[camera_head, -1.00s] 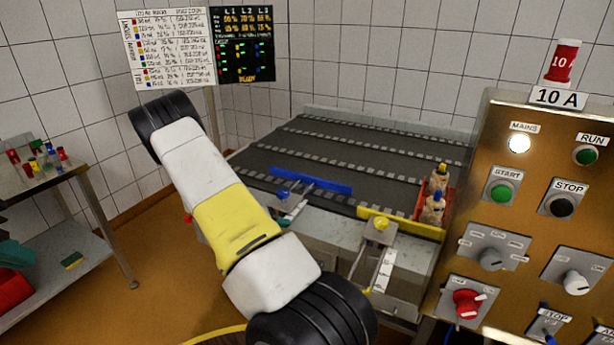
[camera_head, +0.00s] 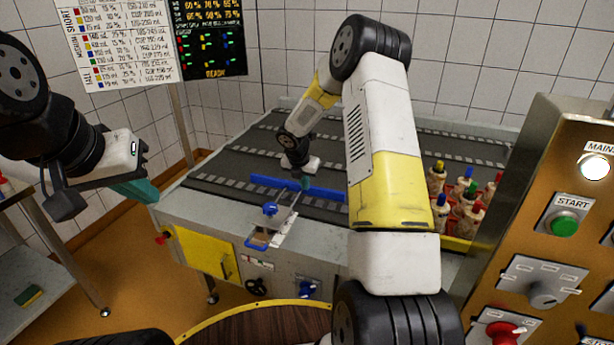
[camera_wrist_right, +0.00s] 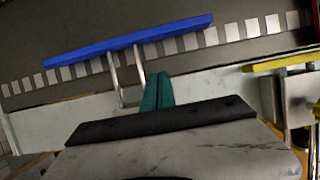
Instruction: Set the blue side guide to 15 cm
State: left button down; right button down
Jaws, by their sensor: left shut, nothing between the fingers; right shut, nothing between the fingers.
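The blue side guide (camera_head: 266,182) is a long blue bar over the near edge of the dark conveyor. In front of it are its blue knob (camera_head: 270,209) and pale slide plate (camera_head: 283,228). The plate's markings are too small to read. My right gripper (camera_head: 305,184) has teal fingers, shut, at the near side of the bar. In the right wrist view the fingers (camera_wrist_right: 158,82) point at the bar (camera_wrist_right: 120,43), just right of its two metal rods (camera_wrist_right: 126,75); contact is unclear. My left gripper (camera_head: 142,190) is shut and empty at the left, away from the conveyor.
A yellow guide (camera_wrist_right: 285,62) lies to the right. Several bottles with coloured caps (camera_head: 465,200) stand at the conveyor's right, partly behind my right arm. The control panel (camera_head: 550,230) blocks the right side. A side table (camera_head: 45,270) stands at the left.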

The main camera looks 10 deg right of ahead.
jog(key=x, duration=0.9)
jog(key=shift+s, duration=0.15)
jog(key=shift+w+d, duration=0.75)
jog(key=shift+w, duration=0.3)
jog(key=shift+w+d, duration=0.4)
jog(key=shift+w, duration=0.35)
